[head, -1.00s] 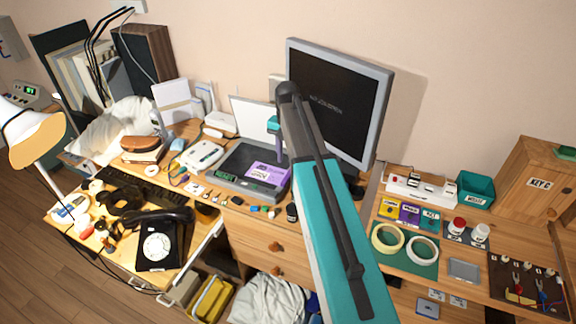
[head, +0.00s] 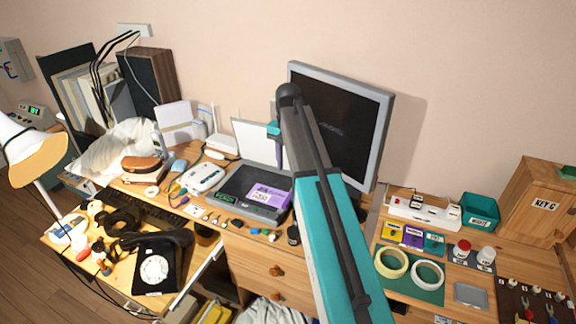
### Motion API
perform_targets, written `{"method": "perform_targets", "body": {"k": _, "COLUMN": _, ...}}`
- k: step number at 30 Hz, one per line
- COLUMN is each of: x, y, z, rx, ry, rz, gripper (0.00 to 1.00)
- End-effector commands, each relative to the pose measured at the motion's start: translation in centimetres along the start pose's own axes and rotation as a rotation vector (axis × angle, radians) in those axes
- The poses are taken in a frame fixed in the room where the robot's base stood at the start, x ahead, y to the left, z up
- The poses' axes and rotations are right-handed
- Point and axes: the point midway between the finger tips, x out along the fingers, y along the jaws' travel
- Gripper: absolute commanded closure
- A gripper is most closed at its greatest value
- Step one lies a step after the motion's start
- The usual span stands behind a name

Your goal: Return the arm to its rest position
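My arm crosses the middle of the head view, its thick teal and grey link rising from the lower right to a dark elbow in front of the monitor (head: 350,115). Past the elbow, a short teal and purple part hangs down over the open grey device (head: 235,190) on the desk. My gripper cannot be made out; the arm's own links seem to hide it. The black dial phone (head: 154,272) stands at the lower left with its handset lying across its top. My arm is well apart from it.
The white lamp (head: 32,155) and black keyboard (head: 140,195) are at the left. Tape rolls (head: 428,274), a power strip (head: 422,212), a teal bin (head: 481,209) and a wooden key box (head: 540,205) crowd the right desk. The wall above the monitor is clear.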

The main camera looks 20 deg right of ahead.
Motion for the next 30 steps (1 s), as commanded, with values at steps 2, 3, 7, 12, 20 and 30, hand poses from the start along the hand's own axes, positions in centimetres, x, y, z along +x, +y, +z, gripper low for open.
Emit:
{"method": "perform_targets", "body": {"k": 2, "x": 0.0, "y": 0.0, "z": 0.0, "rx": 0.000, "ry": 0.000, "rz": 0.000, "gripper": 0.65}}
{"method": "perform_targets", "body": {"k": 3, "x": 0.0, "y": 0.0, "z": 0.0, "rx": 0.000, "ry": 0.000, "rz": 0.000, "gripper": 0.65}}
{"method": "perform_targets", "body": {"k": 7, "x": 0.0, "y": 0.0, "z": 0.0, "rx": 0.001, "ry": 0.000, "rz": 0.000, "gripper": 0.65}}
{"method": "perform_targets", "body": {"k": 12, "x": -0.7, "y": -0.1, "z": 0.1, "rx": 0.001, "ry": 0.000, "rz": 0.000, "gripper": 0.65}}
{"method": "perform_targets", "body": {"k": 20, "x": -3.0, "y": -0.1, "z": 0.1, "rx": 0.001, "ry": 0.000, "rz": 0.000, "gripper": 0.65}}
{"method": "perform_targets", "body": {"k": 30, "x": -6.3, "y": 0.0, "z": 0.1, "rx": 0.001, "ry": 0.000, "rz": 0.000, "gripper": 0.65}}
